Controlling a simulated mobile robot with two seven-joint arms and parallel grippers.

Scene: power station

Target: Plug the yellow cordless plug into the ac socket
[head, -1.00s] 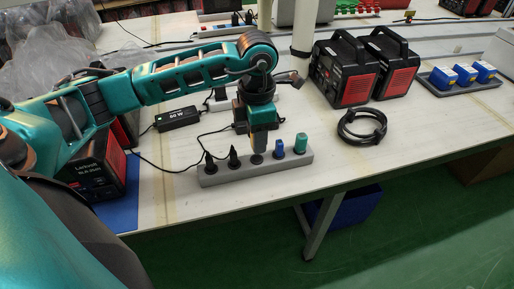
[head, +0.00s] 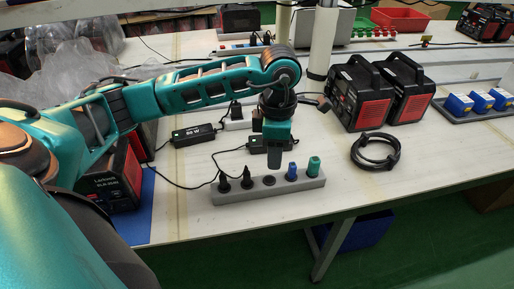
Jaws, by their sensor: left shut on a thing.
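A grey power strip (head: 233,197) lies near the table's front edge. It holds two upright black plugs (head: 224,184), a blue cordless plug (head: 292,171) and a green cordless plug (head: 314,166). Between the black plugs and the blue one, a dark round socket (head: 269,181) shows with no plug standing in it. My left gripper (head: 274,164) points down just above and behind that socket. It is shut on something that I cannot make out. No yellow plug can be picked out. My right gripper is out of view.
Behind my left gripper lie a black adapter (head: 266,146) and another black adapter (head: 193,135) with cables. Two black and red power stations (head: 357,95), a black cable coil (head: 375,152) and a grey tray (head: 448,108) with blue boxes stand to the right.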

